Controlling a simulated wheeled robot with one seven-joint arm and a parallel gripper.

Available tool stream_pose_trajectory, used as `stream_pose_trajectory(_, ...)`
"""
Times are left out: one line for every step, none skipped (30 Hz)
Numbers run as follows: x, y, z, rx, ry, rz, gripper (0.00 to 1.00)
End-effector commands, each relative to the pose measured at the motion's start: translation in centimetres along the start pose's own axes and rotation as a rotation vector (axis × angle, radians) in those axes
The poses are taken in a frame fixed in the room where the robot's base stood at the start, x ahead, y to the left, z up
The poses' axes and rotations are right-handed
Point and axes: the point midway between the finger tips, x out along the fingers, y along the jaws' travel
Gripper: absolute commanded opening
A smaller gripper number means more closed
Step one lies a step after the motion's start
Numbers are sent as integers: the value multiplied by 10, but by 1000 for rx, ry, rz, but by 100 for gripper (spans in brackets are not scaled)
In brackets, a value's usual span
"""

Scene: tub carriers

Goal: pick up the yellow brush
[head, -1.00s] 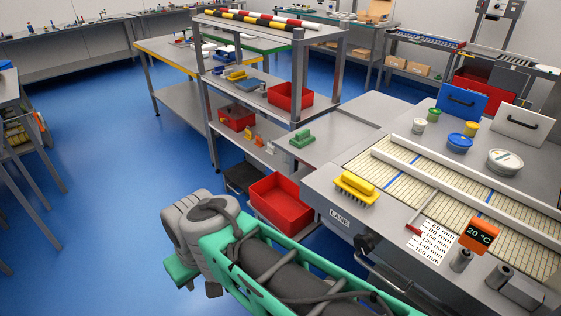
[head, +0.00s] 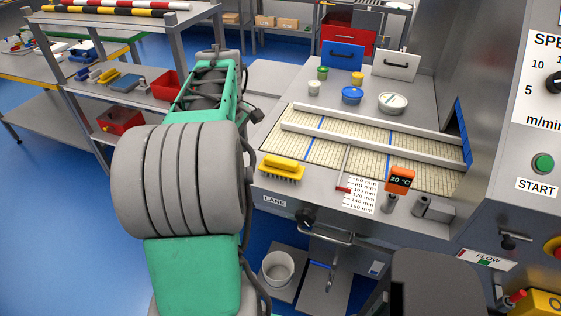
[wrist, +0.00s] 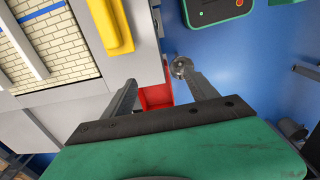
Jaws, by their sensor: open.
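The yellow brush (head: 282,165) lies on the steel top of the lane table, at its front left corner, with dark bristles facing down and forward. In the wrist view the yellow brush (wrist: 108,25) shows at the top, cut off by the frame edge. My gripper (wrist: 157,76) is open and empty, its two fingers spread. The brush lies beyond the left fingertip, apart from it. In the head view my arm rises left of the brush, and my fingers cannot be made out there.
A tiled conveyor (head: 325,153) with white rails lies behind and right of the brush. Small tubs, including a blue-lidded tub (head: 352,95), stand farther back. A shelf rack (head: 160,95) stands at left.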

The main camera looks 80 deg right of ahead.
Motion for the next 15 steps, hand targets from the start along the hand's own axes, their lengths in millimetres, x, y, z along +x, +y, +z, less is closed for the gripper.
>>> stream_pose_trajectory(-4,26,35,23,-9,-15,67)
stream_pose_trajectory(-4,36,51,22,-13,-22,67)
stream_pose_trajectory(-4,46,69,23,-15,-29,67)
stream_pose_trajectory(-4,52,80,22,-17,-34,67)
stream_pose_trajectory(-4,56,89,21,-18,-37,67)
stream_pose_trajectory(-2,60,96,20,-18,-41,67)
stream_pose_trajectory(0,61,100,18,-19,-42,67)
stream_pose_trajectory(2,62,102,18,-19,-43,67)
stream_pose_trajectory(7,62,103,17,-19,-44,67)
stream_pose_trajectory(12,62,103,16,-19,-43,67)
stream_pose_trajectory(16,61,103,16,-19,-44,67)
stream_pose_trajectory(22,61,103,17,-19,-44,67)
stream_pose_trajectory(25,61,103,17,-19,-43,67)
stream_pose_trajectory(29,62,104,17,-19,-43,67)
stream_pose_trajectory(34,62,104,18,-19,-43,67)
